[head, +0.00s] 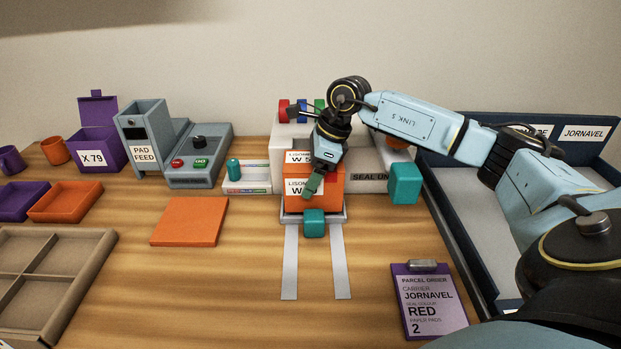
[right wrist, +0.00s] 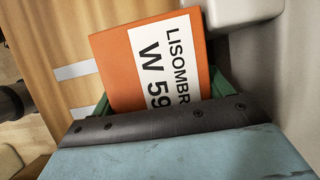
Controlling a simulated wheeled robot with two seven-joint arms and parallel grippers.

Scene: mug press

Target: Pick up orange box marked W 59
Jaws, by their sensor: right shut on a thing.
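The orange box marked W 59 (head: 333,194) sits at the grey seal unit, over a small light tray (head: 342,215) at the head of two pale rails. Its white label reads LISOMBR and W 59 in the right wrist view (right wrist: 190,50). My right gripper (head: 313,186) comes down on the box from above and is shut on it. Its green fingers lie on either side of the box in the right wrist view (right wrist: 160,95). Whether the box touches the tray is hard to tell. My left gripper is not in view.
The seal unit (head: 365,180) stands behind, with teal knobs and coloured caps. A dark blue JORNAVEL tray (head: 443,213) is at right, a purple order clipboard (head: 431,305) at front right. An orange pad (head: 190,221) and cardboard divider tray (head: 75,284) lie left. Wood between them is clear.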

